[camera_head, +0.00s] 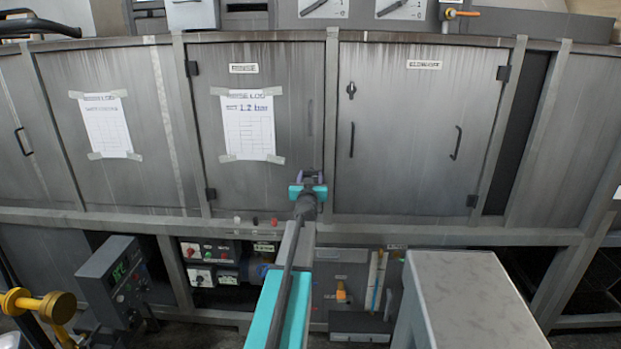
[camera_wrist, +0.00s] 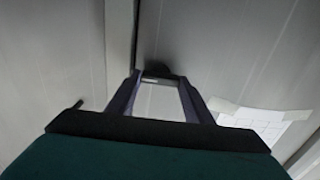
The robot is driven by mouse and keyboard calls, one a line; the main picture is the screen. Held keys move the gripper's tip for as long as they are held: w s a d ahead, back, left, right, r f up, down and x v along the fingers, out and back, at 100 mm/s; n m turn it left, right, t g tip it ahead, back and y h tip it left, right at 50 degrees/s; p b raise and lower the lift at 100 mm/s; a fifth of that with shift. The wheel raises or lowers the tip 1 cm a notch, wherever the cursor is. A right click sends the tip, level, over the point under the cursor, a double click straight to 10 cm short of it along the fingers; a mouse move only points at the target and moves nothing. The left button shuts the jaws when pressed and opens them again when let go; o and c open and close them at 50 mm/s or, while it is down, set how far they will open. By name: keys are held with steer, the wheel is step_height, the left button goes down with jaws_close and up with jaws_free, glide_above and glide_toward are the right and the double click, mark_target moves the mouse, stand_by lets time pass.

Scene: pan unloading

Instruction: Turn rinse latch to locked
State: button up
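My gripper (camera_head: 310,178) is at the lower right of the rinse door (camera_head: 275,100), near the post between the two doors. Its two dark purple fingers stand apart, and they also show in the wrist view (camera_wrist: 160,84). A small dark rounded piece (camera_wrist: 157,70), which looks like the rinse latch, sits on the door at the fingertips. Whether the fingers touch it cannot be told. In the head view my gripper hides this spot, so the latch's angle is not readable. The rinse door carries a label (camera_head: 243,68) and a taped log sheet (camera_head: 249,128).
The blowoff door (camera_head: 420,120) to the right has its own dark latch (camera_head: 351,90) and handles. A grey box (camera_head: 465,300) stands at the lower right. A frame rail (camera_head: 440,230) runs below the doors.

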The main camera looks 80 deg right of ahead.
steer(key=shift+c, duration=1.1)
steer(key=shift+n, duration=0.4)
steer(key=n+b, duration=0.1)
steer(key=n, duration=0.7)
steer(key=shift+w+n+b, duration=0.1)
steer(key=shift+n+b, duration=0.2)
steer(key=n, duration=0.4)
steer(key=shift+f+n+b, duration=0.15)
steer(key=shift+n+b, duration=0.15)
steer(key=shift+b, duration=0.05)
steer(key=shift+n, duration=2)
